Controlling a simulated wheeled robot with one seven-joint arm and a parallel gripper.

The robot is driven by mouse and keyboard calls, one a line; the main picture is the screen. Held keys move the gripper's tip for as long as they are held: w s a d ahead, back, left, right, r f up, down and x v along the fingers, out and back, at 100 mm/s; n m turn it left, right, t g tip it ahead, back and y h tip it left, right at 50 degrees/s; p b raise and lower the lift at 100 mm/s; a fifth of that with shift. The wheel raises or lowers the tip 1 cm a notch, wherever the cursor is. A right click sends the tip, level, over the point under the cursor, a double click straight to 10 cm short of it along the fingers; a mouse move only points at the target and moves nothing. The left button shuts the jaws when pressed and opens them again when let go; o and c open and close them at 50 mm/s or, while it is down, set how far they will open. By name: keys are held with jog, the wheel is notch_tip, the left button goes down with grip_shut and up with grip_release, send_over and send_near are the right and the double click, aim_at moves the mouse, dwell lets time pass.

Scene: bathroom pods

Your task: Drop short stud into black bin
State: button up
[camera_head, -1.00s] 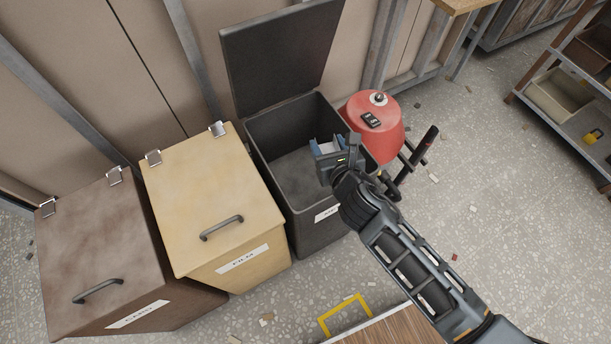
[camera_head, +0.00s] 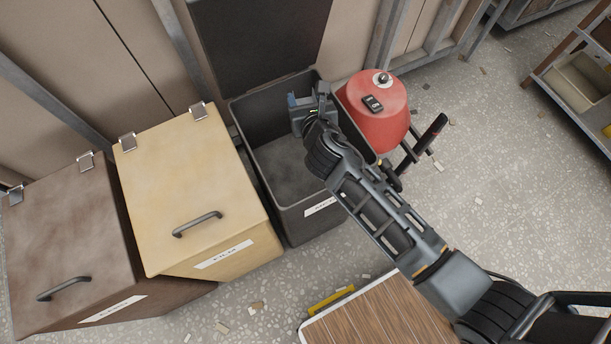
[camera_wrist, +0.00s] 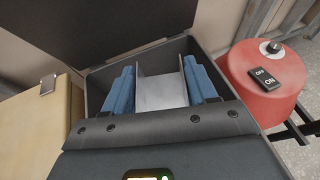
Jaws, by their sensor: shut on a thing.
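The black bin (camera_head: 290,222) stands open in the head view, its dark lid (camera_head: 262,40) tipped back against the wall. My gripper (camera_head: 304,108) is over the bin's opening, toward its far right part. In the wrist view my gripper (camera_wrist: 160,92) has its two blue fingers on either side of a short grey metal stud (camera_wrist: 160,90), a channel-shaped piece, and is shut on it. The bin walls show around and beyond the fingers there. In the head view the stud is mostly hidden by my gripper. The visible bin floor looks empty.
A closed yellow bin (camera_head: 190,180) and a closed brown bin (camera_head: 70,240) stand left of the black bin. A red rounded object with an on/off switch (camera_head: 378,115) stands close at its right. A wooden-topped surface (camera_head: 380,315) is at the front.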

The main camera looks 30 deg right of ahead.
jog(key=shift+f+b, duration=1.2)
jog(key=shift+f, duration=0.35)
jog(key=o, duration=1.2)
jog(key=shift+c, duration=0.2)
jog(key=v, duration=0.8)
jog(key=shift+p, duration=0.3)
jog(key=shift+d, duration=0.1)
